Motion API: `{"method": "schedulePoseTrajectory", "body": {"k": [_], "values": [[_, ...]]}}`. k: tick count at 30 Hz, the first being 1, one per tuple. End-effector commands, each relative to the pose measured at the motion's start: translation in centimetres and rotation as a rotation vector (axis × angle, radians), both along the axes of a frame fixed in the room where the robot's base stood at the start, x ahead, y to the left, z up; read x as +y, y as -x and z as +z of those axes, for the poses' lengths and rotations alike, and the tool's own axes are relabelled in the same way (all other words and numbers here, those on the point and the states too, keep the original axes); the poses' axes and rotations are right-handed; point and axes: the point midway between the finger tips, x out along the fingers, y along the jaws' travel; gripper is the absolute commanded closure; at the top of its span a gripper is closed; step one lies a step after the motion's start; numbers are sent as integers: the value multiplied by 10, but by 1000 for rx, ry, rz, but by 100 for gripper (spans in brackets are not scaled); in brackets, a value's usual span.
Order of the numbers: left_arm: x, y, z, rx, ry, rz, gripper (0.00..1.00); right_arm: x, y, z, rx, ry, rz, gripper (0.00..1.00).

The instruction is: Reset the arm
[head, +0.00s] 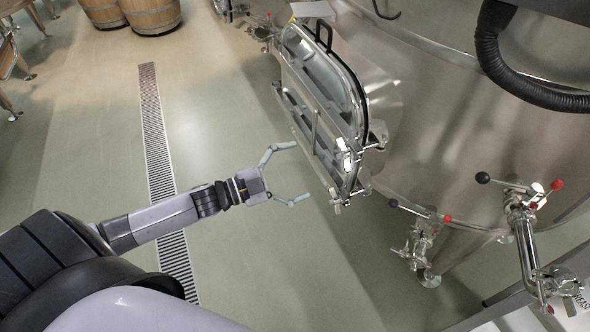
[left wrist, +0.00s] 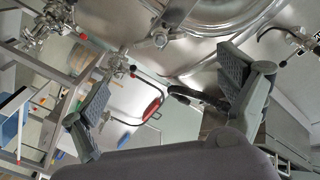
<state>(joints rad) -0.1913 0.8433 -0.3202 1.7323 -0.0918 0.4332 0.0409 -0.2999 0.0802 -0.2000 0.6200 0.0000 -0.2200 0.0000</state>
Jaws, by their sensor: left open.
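My left arm comes in from the lower left in the head view. Its gripper (head: 300,173) is open, with nothing between the fingers. It is held over the floor, just left of the lower part of the vat's hatch door (head: 318,108). In the head view a small gap shows between the fingertips and the door. In the left wrist view the two fingers (left wrist: 170,95) stand wide apart, with steel surfaces and hoses behind them. My right gripper does not show in either view.
The large steel vat (head: 440,110) fills the right side, with valves (head: 525,215) and a black hose (head: 515,85) on it. A floor drain grate (head: 155,130) runs under my arm. Wooden barrels (head: 150,14) stand at the top left. Open floor (head: 215,110) lies left of the hatch.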

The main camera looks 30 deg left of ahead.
Motion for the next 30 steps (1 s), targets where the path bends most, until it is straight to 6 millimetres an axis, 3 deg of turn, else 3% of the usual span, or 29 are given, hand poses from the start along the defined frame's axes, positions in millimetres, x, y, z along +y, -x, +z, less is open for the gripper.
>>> {"method": "schedulePoseTrajectory", "body": {"k": [17,20,23,25,30], "values": [[2,3,0,0,0,0,7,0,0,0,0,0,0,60],[6,1,-7,14,1,17,7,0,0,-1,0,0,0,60],[20,-3,-37,70,3,86,7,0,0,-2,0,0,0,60],[37,-5,-74,142,5,166,7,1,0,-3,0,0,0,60],[80,17,-194,386,5,398,7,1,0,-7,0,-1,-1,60]]}}
